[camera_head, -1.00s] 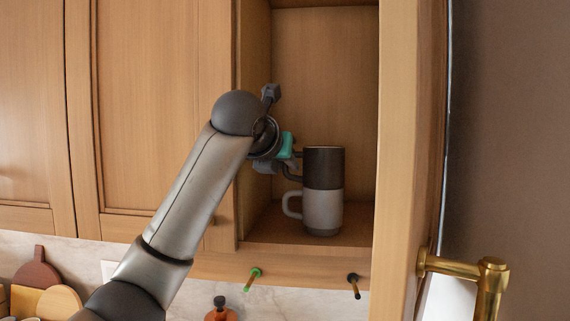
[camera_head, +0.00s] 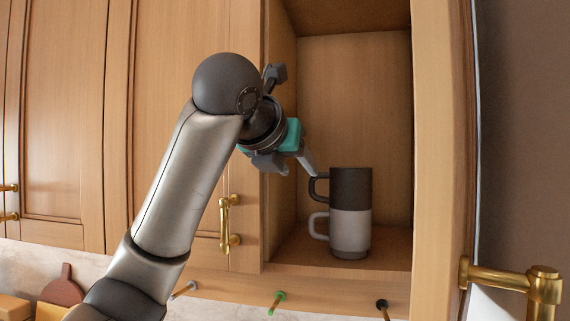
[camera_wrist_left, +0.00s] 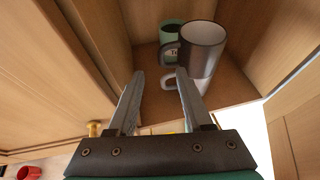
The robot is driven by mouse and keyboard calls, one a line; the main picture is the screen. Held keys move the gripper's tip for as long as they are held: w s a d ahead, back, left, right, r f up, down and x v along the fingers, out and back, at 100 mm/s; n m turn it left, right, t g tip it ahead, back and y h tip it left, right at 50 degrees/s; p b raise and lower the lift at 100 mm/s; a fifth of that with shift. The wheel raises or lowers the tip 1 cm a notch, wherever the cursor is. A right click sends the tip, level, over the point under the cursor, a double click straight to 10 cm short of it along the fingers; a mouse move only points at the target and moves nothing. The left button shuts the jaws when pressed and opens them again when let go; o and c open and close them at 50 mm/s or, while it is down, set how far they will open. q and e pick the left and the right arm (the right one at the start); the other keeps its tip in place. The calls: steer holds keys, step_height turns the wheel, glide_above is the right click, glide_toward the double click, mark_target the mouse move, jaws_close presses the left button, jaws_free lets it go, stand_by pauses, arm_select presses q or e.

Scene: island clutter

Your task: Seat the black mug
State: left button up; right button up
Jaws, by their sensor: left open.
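The black mug (camera_head: 351,187) stands upright on top of a light grey mug (camera_head: 352,228) inside the open cabinet, both handles pointing left. In the left wrist view the black mug (camera_wrist_left: 204,46) is beyond the fingers, with part of the grey mug (camera_wrist_left: 198,84) below it. My left gripper (camera_head: 300,164) is open and empty, just up and left of the black mug's handle and apart from it in the head view. Its two fingers (camera_wrist_left: 158,75) show spread in the left wrist view. My right gripper is not in view.
A green mug (camera_wrist_left: 171,32) stands deeper in the cabinet in the left wrist view. Green (camera_head: 279,298) and black (camera_head: 383,305) hooks hang under the cabinet. The open door (camera_head: 443,150) bounds the right side. A red object (camera_wrist_left: 29,172) shows at the wrist view's lower left.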

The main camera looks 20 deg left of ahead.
arm_select(q)
steer(key=shift+v, duration=2.7)
